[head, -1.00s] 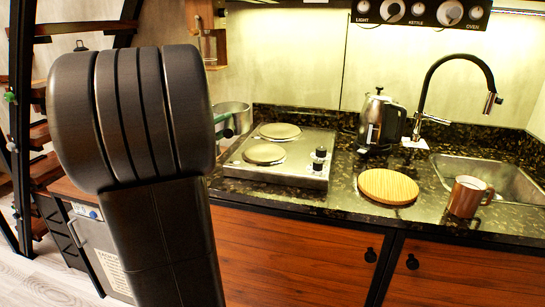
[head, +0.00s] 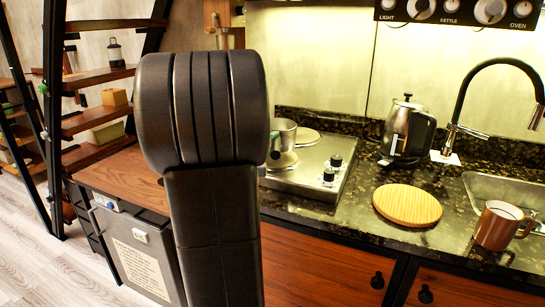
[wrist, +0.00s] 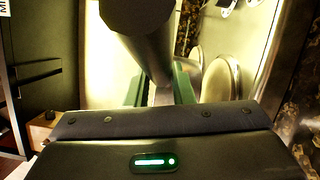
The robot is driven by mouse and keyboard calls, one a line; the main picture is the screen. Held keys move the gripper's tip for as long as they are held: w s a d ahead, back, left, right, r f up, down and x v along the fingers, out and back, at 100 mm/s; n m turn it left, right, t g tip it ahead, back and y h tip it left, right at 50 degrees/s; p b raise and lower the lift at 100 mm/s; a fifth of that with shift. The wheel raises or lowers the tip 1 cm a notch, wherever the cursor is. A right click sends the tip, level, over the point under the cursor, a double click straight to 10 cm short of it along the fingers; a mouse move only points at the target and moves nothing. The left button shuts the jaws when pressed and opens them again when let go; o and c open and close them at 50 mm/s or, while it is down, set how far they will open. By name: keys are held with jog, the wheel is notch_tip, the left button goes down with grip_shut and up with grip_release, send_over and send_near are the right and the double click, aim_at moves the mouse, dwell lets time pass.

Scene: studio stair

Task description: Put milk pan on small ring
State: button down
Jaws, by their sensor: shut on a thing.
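The milk pan (head: 284,131), a silvery pot, shows in the head view just right of my arm, partly hidden by it. My gripper (head: 274,135) is mostly hidden there; only a bit of green shows beside the pan. In the wrist view the green fingers of my gripper (wrist: 160,92) are shut around a dark handle (wrist: 150,55). The pan's bowl is not clear there. The hob has a front ring (head: 284,163) and a back ring (head: 306,138). The pan overlaps both in the head view; its height above them and which ring is smaller cannot be told.
The hob (head: 320,165) stands on a dark speckled counter (head: 365,225). To its right are a kettle (head: 407,132), a round wooden board (head: 407,206), a mug (head: 496,226) and a sink (head: 490,187). A bare wooden top (head: 125,183) lies left of my arm.

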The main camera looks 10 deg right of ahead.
jog(key=shift+f, duration=1.65)
jog(key=shift+f+b, duration=0.2)
jog(key=shift+b, duration=0.2)
jog(key=c, duration=1.3)
grip_release()
jog(key=shift+o, duration=0.2)
jog(key=shift+r, duration=0.1)
jog(key=v, duration=1.2)
